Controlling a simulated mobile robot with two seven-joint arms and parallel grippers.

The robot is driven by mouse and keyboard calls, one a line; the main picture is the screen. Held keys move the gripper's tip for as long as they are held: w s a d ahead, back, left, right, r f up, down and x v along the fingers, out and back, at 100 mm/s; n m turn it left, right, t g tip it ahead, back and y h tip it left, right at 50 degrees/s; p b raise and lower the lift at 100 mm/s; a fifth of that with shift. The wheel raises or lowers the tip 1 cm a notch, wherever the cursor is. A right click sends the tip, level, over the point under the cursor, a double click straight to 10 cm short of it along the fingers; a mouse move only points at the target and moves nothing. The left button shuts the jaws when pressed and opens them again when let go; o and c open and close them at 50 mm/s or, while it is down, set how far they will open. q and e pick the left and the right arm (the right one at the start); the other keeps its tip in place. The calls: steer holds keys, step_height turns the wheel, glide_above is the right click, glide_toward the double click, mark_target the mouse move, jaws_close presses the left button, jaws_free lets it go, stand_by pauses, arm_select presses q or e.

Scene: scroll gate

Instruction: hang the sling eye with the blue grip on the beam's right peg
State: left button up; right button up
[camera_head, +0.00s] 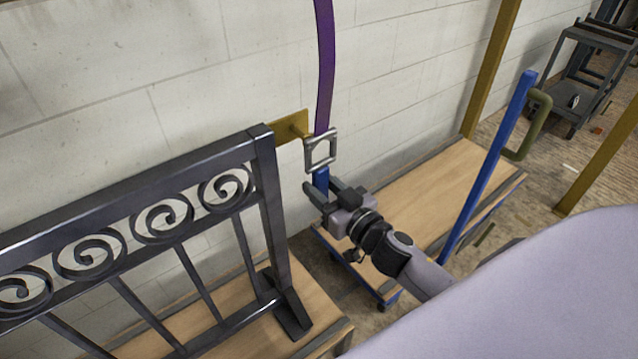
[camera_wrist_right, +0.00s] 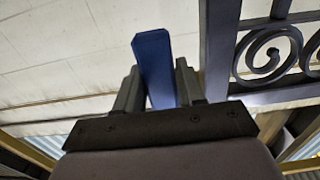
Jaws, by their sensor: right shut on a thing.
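The sling eye (camera_head: 320,150) is a grey metal frame at the lower end of a purple strap (camera_head: 324,70) in the head view. Its blue grip (camera_head: 321,180) hangs below it. My right gripper (camera_head: 325,190) is shut on the blue grip, which also stands between the fingers in the wrist view (camera_wrist_right: 154,65). A yellow beam end (camera_head: 290,124) shows behind the gate post, with a short peg on it beside the eye's left edge. I cannot tell whether the peg passes into the eye. My left gripper is not in view.
A dark scroll gate (camera_head: 262,150) stands just left of the eye on a wooden platform (camera_head: 235,325). A wood-topped cart (camera_head: 440,190) with a blue post (camera_head: 490,165) is to the right. A pale block wall (camera_head: 150,60) is behind.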

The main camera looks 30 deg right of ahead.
steer(key=shift+s, duration=0.1)
steer(key=shift+s+d, duration=0.15)
steer(key=shift+s, duration=1.05)
steer(key=shift+s+d, duration=0.15)
steer(key=shift+s, duration=1.05)
